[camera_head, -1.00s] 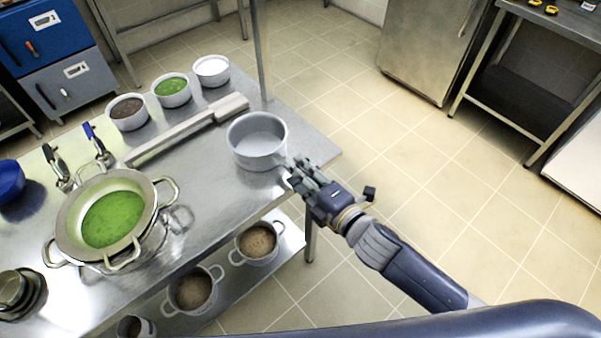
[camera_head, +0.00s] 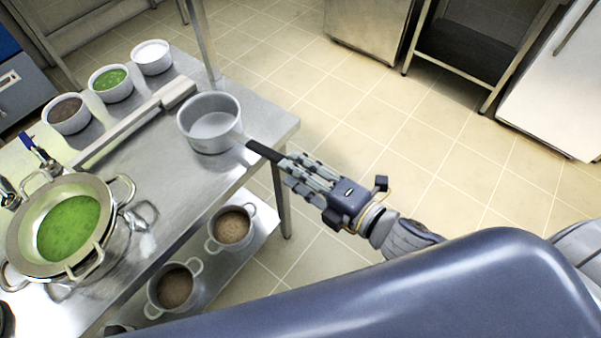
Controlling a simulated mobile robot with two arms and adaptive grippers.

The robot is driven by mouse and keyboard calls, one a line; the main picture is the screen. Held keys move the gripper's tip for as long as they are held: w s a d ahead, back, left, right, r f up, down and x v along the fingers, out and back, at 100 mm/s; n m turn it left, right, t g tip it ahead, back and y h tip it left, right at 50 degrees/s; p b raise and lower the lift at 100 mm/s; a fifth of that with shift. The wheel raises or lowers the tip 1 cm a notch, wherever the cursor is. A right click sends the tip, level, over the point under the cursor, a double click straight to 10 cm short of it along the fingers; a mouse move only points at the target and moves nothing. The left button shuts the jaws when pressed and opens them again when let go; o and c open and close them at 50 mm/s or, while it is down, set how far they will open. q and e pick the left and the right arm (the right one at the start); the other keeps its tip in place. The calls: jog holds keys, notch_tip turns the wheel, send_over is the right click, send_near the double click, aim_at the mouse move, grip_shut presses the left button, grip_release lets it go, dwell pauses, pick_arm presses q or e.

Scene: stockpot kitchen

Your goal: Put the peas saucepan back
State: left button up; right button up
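The grey saucepan (camera_head: 209,126) stands upright on the steel worktop near its right edge. It looks empty inside. Its dark handle (camera_head: 264,151) points right, out past the worktop edge. Whether a finger touches the handle cannot be told. My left gripper is not in view.
A strainer with green peas mash (camera_head: 68,228) sits on a pot at the left. Several small bowls (camera_head: 112,87) stand at the back beside a long grey bar (camera_head: 130,127). Pots (camera_head: 232,227) stand on the lower shelf. The floor (camera_head: 420,150) at right is clear.

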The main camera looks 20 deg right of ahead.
jog(key=shift+s+d, duration=0.1)
jog(key=shift+s, duration=0.1)
jog(key=s+d+f+m+g+h, duration=0.15)
jog(key=d+f+m+h, duration=0.4)
jog(key=f, duration=1.15)
jog(key=d+f+m+g+h, duration=0.25)
jog(key=d+f+m, duration=0.5)
jog(key=f, duration=0.95)
jog(key=s+d+f+m+g, duration=0.2)
jog(key=s+d+f+g, duration=0.15)
jog(key=s+f, duration=0.45)
jog(key=s+a+f+m+g, duration=0.1)
jog(key=s+f+m+g, duration=0.1)
jog(key=s+f, duration=0.5)
jog(key=s+a+f+m+g, duration=0.2)
jog(key=s+f+m, duration=0.3)
jog(key=s, duration=0.9)
notch_tip(320, 180, down, 3)
jog(key=shift+s+r+g, duration=0.2)
jog(key=shift+s+g, duration=0.15)
jog(key=shift+g, duration=0.1)
